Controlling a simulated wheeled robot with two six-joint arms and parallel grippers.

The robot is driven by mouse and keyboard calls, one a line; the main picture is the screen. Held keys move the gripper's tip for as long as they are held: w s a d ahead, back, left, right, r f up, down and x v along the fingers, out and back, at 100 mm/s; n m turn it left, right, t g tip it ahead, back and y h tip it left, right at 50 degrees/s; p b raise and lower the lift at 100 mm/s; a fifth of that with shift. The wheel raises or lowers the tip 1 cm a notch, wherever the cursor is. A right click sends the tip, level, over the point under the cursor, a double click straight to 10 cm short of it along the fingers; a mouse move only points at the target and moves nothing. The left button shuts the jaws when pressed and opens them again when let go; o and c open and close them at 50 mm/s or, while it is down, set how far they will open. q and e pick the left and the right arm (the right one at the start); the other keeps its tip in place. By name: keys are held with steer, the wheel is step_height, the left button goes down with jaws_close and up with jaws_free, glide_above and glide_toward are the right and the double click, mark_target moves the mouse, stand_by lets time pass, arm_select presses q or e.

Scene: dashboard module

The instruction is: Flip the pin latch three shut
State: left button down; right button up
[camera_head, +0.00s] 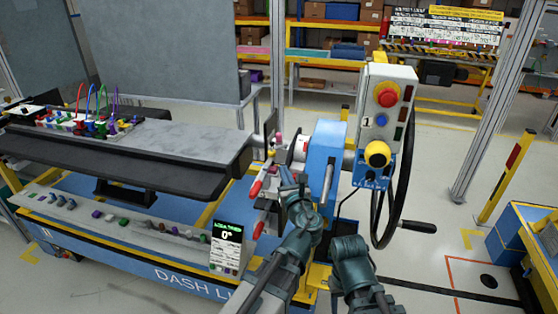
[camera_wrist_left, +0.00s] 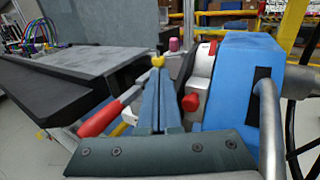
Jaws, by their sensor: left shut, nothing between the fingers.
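My left gripper (camera_head: 285,178) is shut and empty, at the end of the dashboard module beside a blue housing (camera_head: 322,160). In the left wrist view its closed fingers (camera_wrist_left: 160,85) point forward between a red-handled lever (camera_wrist_left: 100,118) on the left and a red knob (camera_wrist_left: 190,102) on the right. The lever's red grip also shows in the head view (camera_head: 256,188). A yellow knob (camera_wrist_left: 158,61) appears at the fingertips; I cannot tell whether they touch. A magenta knob (camera_wrist_left: 173,44) stands just behind. I cannot tell which part is pin latch three.
A control box (camera_head: 386,110) with red and yellow buttons stands right of the blue housing. A black handwheel (camera_head: 395,190) is beside it. The dark dashboard beam (camera_head: 130,155) fills the left. A small display (camera_head: 228,245) stands at the front. Open floor (camera_head: 440,190) lies to the right.

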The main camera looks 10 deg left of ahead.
mark_target(270, 151)
arm_select(q)
steer(key=x, duration=1.3)
steer(key=shift+w+a, duration=0.1)
steer(key=shift+w+a, duration=0.15)
steer(key=shift+a, duration=0.3)
steer(key=shift+w+a, duration=0.3)
steer(key=shift+a, duration=0.2)
steer(key=shift+w+a, duration=0.65)
steer(key=shift+a, duration=0.1)
steer(key=v, duration=1.3)
steer(key=shift+s+d, duration=0.2)
steer(key=shift+s, duration=0.15)
